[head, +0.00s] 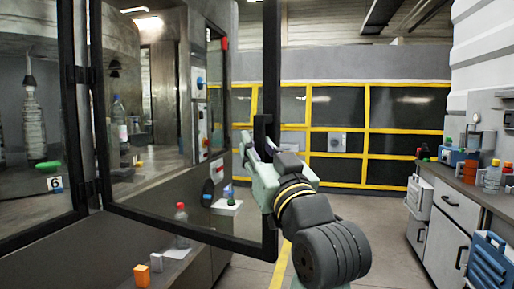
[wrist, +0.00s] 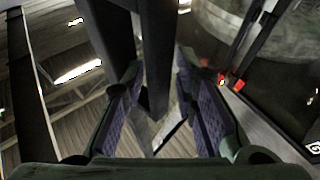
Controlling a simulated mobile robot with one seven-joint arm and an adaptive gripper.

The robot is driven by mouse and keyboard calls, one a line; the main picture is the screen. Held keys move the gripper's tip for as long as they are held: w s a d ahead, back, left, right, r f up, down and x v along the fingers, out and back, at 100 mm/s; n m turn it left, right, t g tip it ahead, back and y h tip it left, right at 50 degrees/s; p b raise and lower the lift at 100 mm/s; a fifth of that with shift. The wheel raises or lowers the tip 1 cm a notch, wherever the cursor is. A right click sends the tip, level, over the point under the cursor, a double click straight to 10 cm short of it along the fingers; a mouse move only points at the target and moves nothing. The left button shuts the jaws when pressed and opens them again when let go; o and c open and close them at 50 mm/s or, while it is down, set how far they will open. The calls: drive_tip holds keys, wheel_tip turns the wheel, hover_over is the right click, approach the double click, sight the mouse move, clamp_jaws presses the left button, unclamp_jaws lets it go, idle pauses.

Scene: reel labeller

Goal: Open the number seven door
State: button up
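A glass door in a black frame (head: 270,60) stands swung out from the machine, hinged at its left side. I see no number seven on it; the panel to its left carries a 6 label (head: 55,184). A black upright handle (head: 262,128) is on the door's free edge. My gripper (head: 248,146) is at this handle. In the wrist view its purple-padded fingers (wrist: 160,112) are spread apart on either side of a dark bar (wrist: 156,50), with gaps showing beside it. I cannot tell whether either finger touches it.
A grey counter (head: 468,188) with drawers, bottles and boxes stands at right. Yellow-framed dark panels (head: 397,135) close off the back. Floor (head: 360,215) is clear between door and counter.

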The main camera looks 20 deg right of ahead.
drive_tip(key=v, duration=1.2)
